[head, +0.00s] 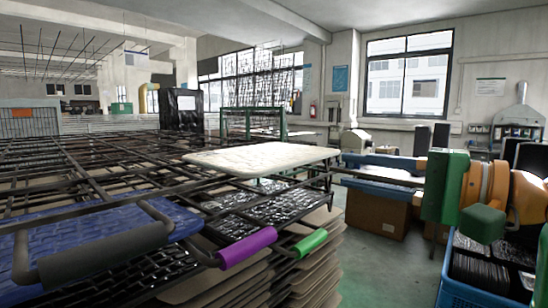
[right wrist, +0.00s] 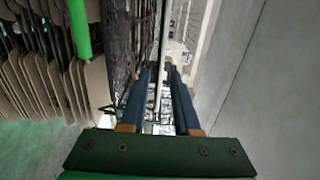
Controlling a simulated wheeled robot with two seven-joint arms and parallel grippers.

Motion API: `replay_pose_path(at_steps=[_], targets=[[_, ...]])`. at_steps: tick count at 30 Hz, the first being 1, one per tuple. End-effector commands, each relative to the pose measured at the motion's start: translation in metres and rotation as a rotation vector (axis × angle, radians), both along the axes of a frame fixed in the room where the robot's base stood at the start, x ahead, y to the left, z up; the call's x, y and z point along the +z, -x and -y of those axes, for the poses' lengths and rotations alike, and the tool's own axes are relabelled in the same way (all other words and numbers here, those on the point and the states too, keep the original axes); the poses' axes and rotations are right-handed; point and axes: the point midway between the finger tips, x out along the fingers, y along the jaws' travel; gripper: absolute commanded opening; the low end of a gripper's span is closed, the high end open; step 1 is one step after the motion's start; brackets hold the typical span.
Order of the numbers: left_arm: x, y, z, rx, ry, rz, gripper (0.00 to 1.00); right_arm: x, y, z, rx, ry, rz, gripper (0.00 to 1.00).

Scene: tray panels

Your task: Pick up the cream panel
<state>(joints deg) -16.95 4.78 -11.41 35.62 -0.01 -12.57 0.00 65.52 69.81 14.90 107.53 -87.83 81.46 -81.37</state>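The cream panel (head: 262,158) lies flat on top of the dark wire rack, near the rack's right end, in the head view. My left gripper is not in view.
The wire rack (head: 120,165) fills the left, with a blue panel (head: 110,235) and purple (head: 247,247) and green (head: 310,243) handles in front. Tan sheets (head: 315,270) are stacked below. A blue crate (head: 452,290) and cardboard box (head: 376,212) stand at right. Floor between is clear.

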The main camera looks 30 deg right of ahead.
Motion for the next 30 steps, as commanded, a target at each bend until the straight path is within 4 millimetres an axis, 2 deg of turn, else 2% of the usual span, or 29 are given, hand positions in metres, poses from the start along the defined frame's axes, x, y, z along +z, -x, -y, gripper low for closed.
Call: replay_pose_path(at_steps=[5,12,16,21,29,30], targets=[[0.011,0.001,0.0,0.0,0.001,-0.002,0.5,0.003,-0.018,-0.008,0.004,-0.001,-0.001,0.3],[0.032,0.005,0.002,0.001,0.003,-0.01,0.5,0.004,-0.062,-0.028,0.006,-0.004,-0.003,0.3],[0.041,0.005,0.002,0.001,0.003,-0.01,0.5,0.003,-0.08,-0.035,0.003,-0.004,-0.003,0.3],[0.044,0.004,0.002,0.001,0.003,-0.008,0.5,0.0,-0.091,-0.039,0.002,-0.003,-0.001,0.3],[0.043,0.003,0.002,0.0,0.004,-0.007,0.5,-0.001,-0.092,-0.04,0.002,-0.003,0.0,0.3],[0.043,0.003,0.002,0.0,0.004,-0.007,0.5,-0.001,-0.092,-0.04,0.002,-0.003,0.0,0.25]])
